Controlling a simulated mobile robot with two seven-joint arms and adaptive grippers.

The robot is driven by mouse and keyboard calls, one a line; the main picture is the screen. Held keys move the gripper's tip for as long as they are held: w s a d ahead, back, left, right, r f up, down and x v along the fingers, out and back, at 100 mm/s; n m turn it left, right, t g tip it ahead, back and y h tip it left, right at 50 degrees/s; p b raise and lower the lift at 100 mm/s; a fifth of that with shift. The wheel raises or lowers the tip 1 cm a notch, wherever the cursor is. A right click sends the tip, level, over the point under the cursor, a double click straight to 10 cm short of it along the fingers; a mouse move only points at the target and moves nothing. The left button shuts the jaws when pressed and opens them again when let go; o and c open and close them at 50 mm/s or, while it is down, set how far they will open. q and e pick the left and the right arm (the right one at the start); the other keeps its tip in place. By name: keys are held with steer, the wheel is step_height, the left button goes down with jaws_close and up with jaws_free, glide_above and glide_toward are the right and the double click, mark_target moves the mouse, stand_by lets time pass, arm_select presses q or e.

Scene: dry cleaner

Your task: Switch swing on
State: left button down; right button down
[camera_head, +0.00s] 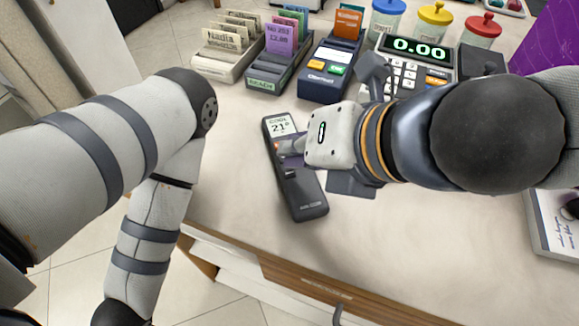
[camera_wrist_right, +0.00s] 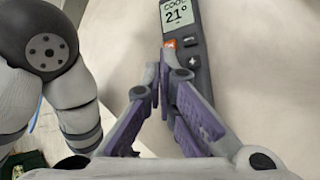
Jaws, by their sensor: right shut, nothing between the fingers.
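A dark grey remote control (camera_head: 303,190) lies on the pale counter, its screen reading COOL 21°. In the right wrist view the remote (camera_wrist_right: 193,62) shows its screen, an orange button and a dark button with a light mark. My right gripper (camera_head: 284,147) is shut and empty, with its fingertips over the remote's upper buttons. In the wrist view its purple-padded fingertips (camera_wrist_right: 163,70) meet at the remote's left edge, just below the orange button. I cannot tell whether they touch it. The gripper hides part of the button area. My left arm hangs at the left; its gripper is out of frame.
Colored-lid jars (camera_head: 434,24) are at the back. A book (camera_head: 556,235) lies at right. Front counter is clear.

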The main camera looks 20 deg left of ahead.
stand_by(0.3)
steer(key=shift+f, duration=0.45)
